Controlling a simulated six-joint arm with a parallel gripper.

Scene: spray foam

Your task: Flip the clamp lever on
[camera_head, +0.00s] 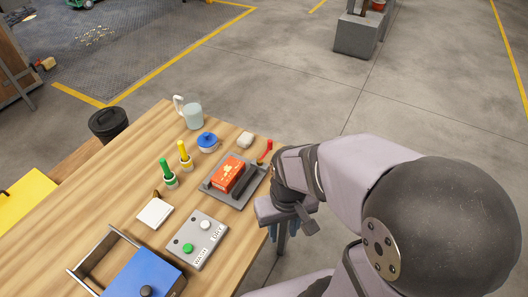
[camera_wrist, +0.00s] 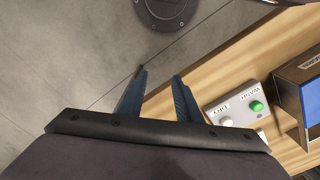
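A small lever with a red handle (camera_head: 268,147) stands tilted at the right edge of the wooden table, just behind the grey tray; it looks like the clamp lever. My gripper (camera_head: 280,240) is beyond the table's right edge, nearer the camera than the lever and apart from it. In the wrist view my gripper's two blue fingers (camera_wrist: 159,75) are spread with nothing between them, over the floor beside the table edge. The lever is not in the wrist view. Its base is too small to make out.
The grey tray (camera_head: 211,187) holds an orange-red box (camera_head: 228,174) and a dark bar. A WASH/DRY button panel (camera_head: 197,238) and a blue box (camera_head: 143,278) lie nearer; the panel also shows in the wrist view (camera_wrist: 238,107). Free floor lies right of the table (camera_head: 120,165).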

